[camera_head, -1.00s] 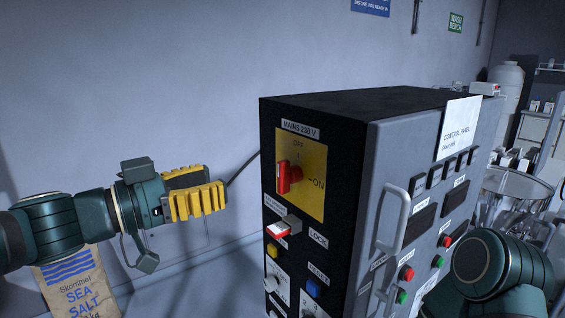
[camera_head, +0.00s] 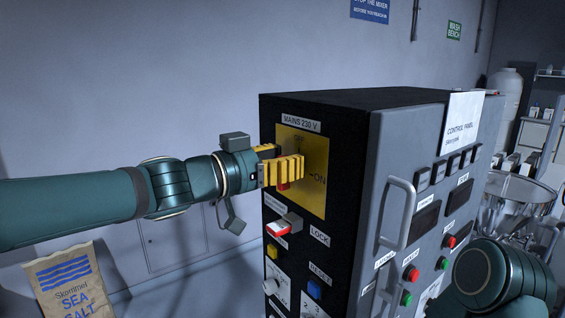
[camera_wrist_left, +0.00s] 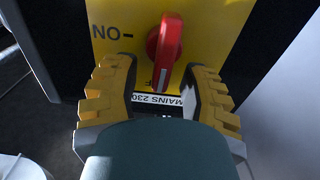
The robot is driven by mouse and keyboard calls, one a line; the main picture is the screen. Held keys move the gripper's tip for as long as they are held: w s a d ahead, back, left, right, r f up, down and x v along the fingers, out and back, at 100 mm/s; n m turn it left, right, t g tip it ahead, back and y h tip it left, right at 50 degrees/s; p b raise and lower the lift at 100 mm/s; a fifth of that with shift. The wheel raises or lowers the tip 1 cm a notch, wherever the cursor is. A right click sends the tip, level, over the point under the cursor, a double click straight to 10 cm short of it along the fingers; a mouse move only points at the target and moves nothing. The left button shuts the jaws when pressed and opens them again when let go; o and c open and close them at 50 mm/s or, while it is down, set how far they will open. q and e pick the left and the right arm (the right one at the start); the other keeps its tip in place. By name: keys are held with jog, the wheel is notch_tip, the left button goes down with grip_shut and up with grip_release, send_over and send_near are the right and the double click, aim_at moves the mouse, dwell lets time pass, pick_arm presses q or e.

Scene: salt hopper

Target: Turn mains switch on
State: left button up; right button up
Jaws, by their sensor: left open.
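The red mains switch knob (camera_wrist_left: 165,50) sits on a yellow plate (camera_wrist_left: 210,22) marked ON and OFF. Its white pointer line is toward the OFF side, near the MAINS 230 V label. My left gripper (camera_wrist_left: 165,88) is open, with one yellow finger on each side of the knob's pointer end; I cannot tell whether either touches it. In the head view my left gripper (camera_head: 292,170) covers most of the knob, and only a bit of red (camera_head: 283,187) shows below the fingers. The yellow plate (camera_head: 315,200) is on the cabinet's dark side. My right gripper is not in view.
Below the plate are a red and white lock lever (camera_head: 280,228), a yellow button (camera_head: 272,251) and a blue button (camera_head: 314,288). The grey control panel front (camera_head: 400,150) has a protruding handle (camera_head: 397,212). A sea salt sack (camera_head: 68,285) stands at lower left.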

aim_at(308, 173)
pick_arm(q)
grip_shut()
jog(key=shift+s+m, duration=0.1)
jog(key=shift+m, duration=0.2)
jog(key=m, duration=0.4)
jog(key=s+d+f+m+b, duration=0.1)
jog(key=m, duration=0.3)
jog(key=m+b, duration=0.1)
jog(key=m, duration=0.3)
jog(key=shift+s+d+f+m, duration=0.15)
jog(key=shift+s+f+m, duration=0.15)
jog(key=shift+s+m, duration=0.1)
jog(key=shift+f+m+b, duration=0.2)
jog(key=shift+m+b, duration=0.4)
jog(key=shift+m, duration=0.5)
jog(key=shift+f+m+b, duration=0.2)
jog(key=shift+m+b, duration=0.35)
jog(key=shift+m, duration=0.55)
